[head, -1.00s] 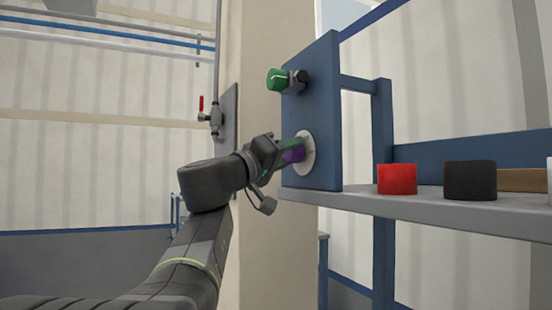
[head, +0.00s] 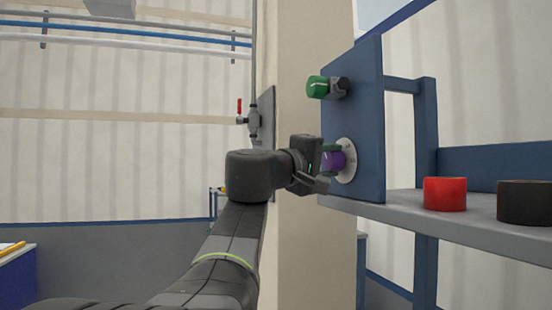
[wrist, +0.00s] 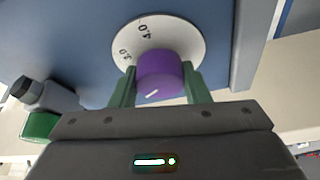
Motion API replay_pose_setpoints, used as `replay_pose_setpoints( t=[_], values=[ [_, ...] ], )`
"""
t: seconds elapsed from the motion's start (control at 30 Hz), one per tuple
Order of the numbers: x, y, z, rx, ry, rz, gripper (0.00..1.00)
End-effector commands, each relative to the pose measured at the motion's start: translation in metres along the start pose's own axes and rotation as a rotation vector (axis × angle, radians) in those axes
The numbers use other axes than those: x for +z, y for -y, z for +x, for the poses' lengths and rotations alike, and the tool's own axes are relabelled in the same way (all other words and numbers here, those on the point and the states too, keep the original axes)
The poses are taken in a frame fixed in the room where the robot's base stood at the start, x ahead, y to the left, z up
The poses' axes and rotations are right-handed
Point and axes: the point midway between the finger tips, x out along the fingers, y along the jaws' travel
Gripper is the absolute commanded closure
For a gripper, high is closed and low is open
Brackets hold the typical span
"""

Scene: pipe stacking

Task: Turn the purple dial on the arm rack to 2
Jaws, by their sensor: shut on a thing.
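The purple dial (head: 333,161) sits on a round white scale plate (head: 347,153) on the blue upright panel of the arm rack (head: 367,120). My gripper (head: 332,162) is shut on the dial, one green finger on each side. In the wrist view, the dial (wrist: 160,75) is between my fingers (wrist: 160,88), with a short white mark at its lower left. Scale numbers show on the plate (wrist: 190,35) above it, one reading 4.0 and another partly hidden that I cannot read surely. The rest of the scale is hidden by the dial and gripper.
A green knob (head: 317,88) on a dark stem sticks out of the panel above the dial. A red cylinder (head: 445,194) and a black cylinder (head: 524,202) stand on the grey shelf (head: 400,208) at right. A red-handled valve (head: 252,118) is on the wall behind.

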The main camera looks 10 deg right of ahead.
Motion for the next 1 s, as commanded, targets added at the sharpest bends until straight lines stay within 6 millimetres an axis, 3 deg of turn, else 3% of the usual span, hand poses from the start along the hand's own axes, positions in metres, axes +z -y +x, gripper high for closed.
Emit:
replay_pose_setpoints(
  t=[0.4,0.43,0.5,0.53,0.83,1.0],
  values=[
    [0.000,0.001,0.000,-0.002,0.001,-0.006,0.81],
    [0.000,0.001,0.000,-0.002,0.001,-0.006,0.52],
    [0.000,0.001,0.000,-0.002,0.001,-0.006,0.38],
    [0.000,0.001,0.000,-0.002,0.001,-0.006,0.36],
    [0.000,0.001,-0.001,-0.002,0.000,-0.005,0.36],
    [-0.001,0.002,-0.016,-0.002,-0.003,-0.004,0.36]
  ],
)
